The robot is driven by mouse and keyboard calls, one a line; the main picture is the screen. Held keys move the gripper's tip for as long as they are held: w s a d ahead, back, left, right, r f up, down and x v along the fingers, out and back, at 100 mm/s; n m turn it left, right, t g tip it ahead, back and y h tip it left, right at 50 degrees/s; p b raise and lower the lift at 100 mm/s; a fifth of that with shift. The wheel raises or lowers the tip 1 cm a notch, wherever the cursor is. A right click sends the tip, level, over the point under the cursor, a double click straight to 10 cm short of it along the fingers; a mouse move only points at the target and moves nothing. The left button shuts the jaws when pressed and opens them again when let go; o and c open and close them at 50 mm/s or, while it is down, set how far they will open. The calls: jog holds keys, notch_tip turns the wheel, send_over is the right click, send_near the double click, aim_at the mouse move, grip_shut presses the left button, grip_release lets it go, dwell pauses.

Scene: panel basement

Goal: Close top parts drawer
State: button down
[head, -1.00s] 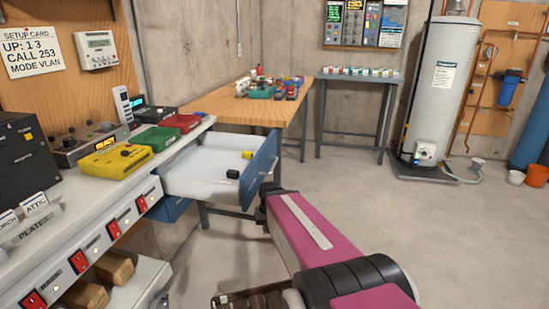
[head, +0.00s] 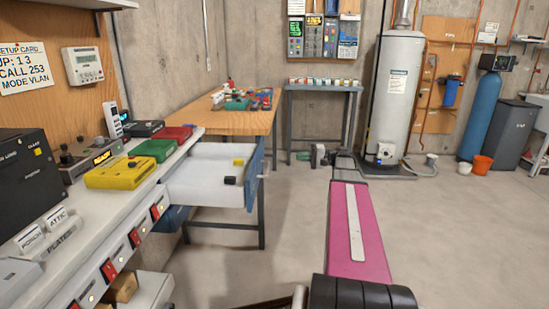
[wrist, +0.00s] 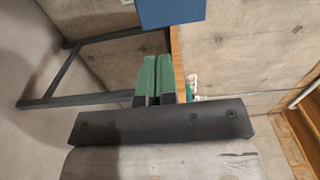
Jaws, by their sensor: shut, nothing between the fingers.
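The top parts drawer (head: 205,192) is pulled open under the wooden bench, with a white inside and a blue front (head: 254,172). A yellow block (head: 239,162) and a black block (head: 230,180) lie in it. My gripper (head: 316,156) is to the right of the drawer front, apart from it, at the end of my pink arm. In the wrist view its green fingers (wrist: 152,78) are together and empty. Part of the blue drawer front (wrist: 170,12) shows beyond them at the top edge. The drawer handle is small and hard to make out.
The white counter (head: 60,270) with boxes and switches runs along the left. The wooden bench (head: 225,122) holds small coloured parts. A grey table (head: 322,88) and a water heater (head: 395,95) stand behind. Open concrete floor (head: 470,240) lies to the right.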

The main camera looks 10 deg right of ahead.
aim_at(208, 159)
jog(key=x, duration=1.3)
jog(key=shift+a+r, duration=0.25)
jog(key=shift+w, duration=0.1)
jog(key=x, duration=2.6)
jog(key=shift+w+a+r, duration=0.15)
jog(key=shift+w+a, duration=0.05)
jog(key=shift+a, duration=0.3)
